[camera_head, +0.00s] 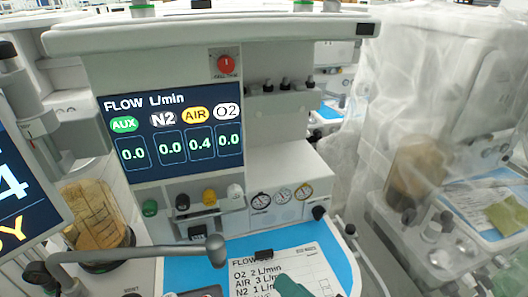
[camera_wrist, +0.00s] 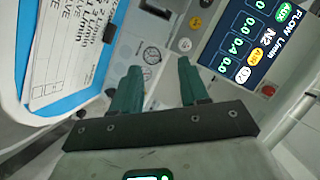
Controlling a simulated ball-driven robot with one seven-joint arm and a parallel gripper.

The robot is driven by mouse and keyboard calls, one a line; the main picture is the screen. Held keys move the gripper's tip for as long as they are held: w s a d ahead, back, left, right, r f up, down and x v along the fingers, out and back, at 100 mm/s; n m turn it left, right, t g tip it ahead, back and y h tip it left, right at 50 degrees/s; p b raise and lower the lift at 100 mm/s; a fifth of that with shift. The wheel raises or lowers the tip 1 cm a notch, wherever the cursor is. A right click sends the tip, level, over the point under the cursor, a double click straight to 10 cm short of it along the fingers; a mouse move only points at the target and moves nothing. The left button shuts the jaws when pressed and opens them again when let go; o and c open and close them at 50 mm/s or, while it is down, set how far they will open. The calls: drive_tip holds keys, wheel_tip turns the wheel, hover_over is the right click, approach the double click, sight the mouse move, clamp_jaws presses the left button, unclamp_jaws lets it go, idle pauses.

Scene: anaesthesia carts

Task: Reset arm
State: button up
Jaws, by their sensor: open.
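My gripper (camera_wrist: 158,88) shows in the wrist view with two green fingers spread apart and nothing between them. It points at the cart's front panel, with gauges and knobs beyond the fingertips. In the head view only a green tip of my gripper (camera_head: 290,287) shows at the bottom edge, in front of the paper sheet (camera_head: 275,262). The flow screen (camera_head: 172,130) reads AUX 0.0, N2 0.0, AIR 0.4 and O2 0.0. It also shows in the wrist view (camera_wrist: 243,40), turned on its side. Below it are green, black, yellow and white knobs (camera_head: 209,197).
The sheet lies on a blue tray surface (camera_head: 335,240). A grey jointed arm with a round end (camera_head: 215,245) crosses the lower left. A second screen (camera_head: 22,195) stands at the left edge. A plastic-covered cart (camera_head: 440,130) stands at the right.

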drive_tip(key=s+d+f+n+g+h, duration=0.3)
drive_tip(key=s+d+f+g+h, duration=0.15)
drive_tip(key=d+f, duration=0.55)
drive_tip(key=s+d+f+n+g+h, duration=0.25)
drive_tip(key=s+d+f+h, duration=0.35)
drive_tip(key=d, duration=0.5)
drive_tip(key=s+d+f+g+y, duration=0.1)
drive_tip(key=s+f+g+y, duration=0.1)
drive_tip(key=s+f+g, duration=0.2)
drive_tip(key=s+f+m, duration=0.1)
drive_tip(key=s+f, duration=0.1)
drive_tip(key=s, duration=0.2)
drive_tip(key=shift+s+f, duration=0.2)
drive_tip(key=shift+s, duration=0.1)
